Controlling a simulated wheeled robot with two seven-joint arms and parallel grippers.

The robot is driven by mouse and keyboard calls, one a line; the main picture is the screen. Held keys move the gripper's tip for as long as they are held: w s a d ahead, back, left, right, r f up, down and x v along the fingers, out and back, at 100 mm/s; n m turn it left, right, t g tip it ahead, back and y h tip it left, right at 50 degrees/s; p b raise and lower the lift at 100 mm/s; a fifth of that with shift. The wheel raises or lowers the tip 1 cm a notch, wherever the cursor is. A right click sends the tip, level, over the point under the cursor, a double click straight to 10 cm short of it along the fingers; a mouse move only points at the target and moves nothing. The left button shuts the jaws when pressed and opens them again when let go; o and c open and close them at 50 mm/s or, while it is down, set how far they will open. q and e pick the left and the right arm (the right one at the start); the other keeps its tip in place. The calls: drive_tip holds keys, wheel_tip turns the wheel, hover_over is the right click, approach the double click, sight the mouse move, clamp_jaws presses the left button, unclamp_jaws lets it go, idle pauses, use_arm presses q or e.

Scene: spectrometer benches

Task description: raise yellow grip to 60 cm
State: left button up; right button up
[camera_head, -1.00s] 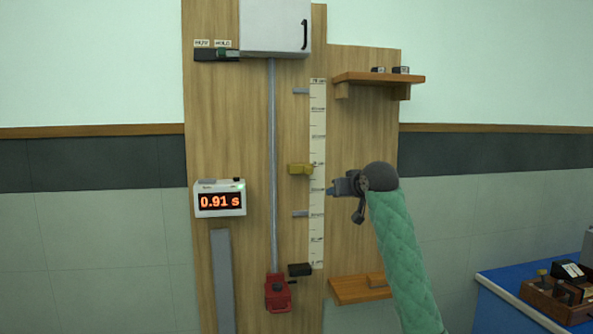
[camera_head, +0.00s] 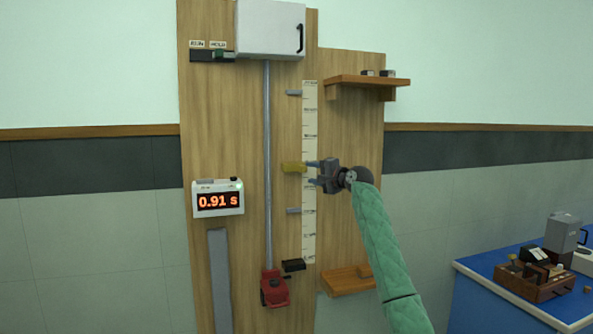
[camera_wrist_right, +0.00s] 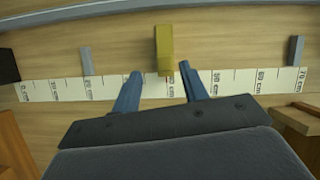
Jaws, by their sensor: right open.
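The yellow grip (camera_head: 294,167) sticks out from the board at the left edge of the vertical white cm scale (camera_head: 309,230). In the right wrist view the yellow grip (camera_wrist_right: 164,50) lines up near the 40 cm mark of the scale (camera_wrist_right: 235,82), and the 60 cm label is further right. My right gripper (camera_head: 313,172) is open and empty, its fingers pointing at the board just right of the yellow grip. In the wrist view the fingertips (camera_wrist_right: 162,72) straddle the line of the yellow grip, short of it. My left gripper is not in view.
Grey pegs (camera_head: 294,211) sit along the scale above and below. A metal rod (camera_head: 267,160) runs down to a red block (camera_head: 274,289), beside a black block (camera_head: 293,265). Wooden shelves (camera_head: 368,80) flank the scale at right. A timer (camera_head: 218,198) reads 0.91 s.

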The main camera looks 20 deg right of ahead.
sight(298, 167)
drive_tip(key=shift+w+d+r+m, duration=0.1)
drive_tip(key=shift+r+m, duration=0.05)
drive_tip(key=shift+m, duration=0.35)
drive_tip(key=shift+d+r+m, duration=0.1)
drive_tip(key=shift+m, duration=0.4)
drive_tip(key=shift+w+a+r+p, duration=0.2)
drive_tip(key=shift+w+a+p, duration=0.15)
drive_tip(key=shift+w, duration=0.05)
drive_tip(key=p+x, duration=0.2)
drive_tip(key=x, duration=0.3)
drive_tip(key=shift+d, duration=0.1)
use_arm(q)
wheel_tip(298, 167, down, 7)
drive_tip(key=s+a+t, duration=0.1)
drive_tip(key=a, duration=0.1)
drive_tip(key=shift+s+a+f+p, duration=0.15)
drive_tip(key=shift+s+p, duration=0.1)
drive_tip(key=shift+p, duration=0.15)
use_arm(e)
drive_tip(key=shift+x, duration=0.9)
drive_tip(key=shift+f, duration=0.1)
clamp_jaws()
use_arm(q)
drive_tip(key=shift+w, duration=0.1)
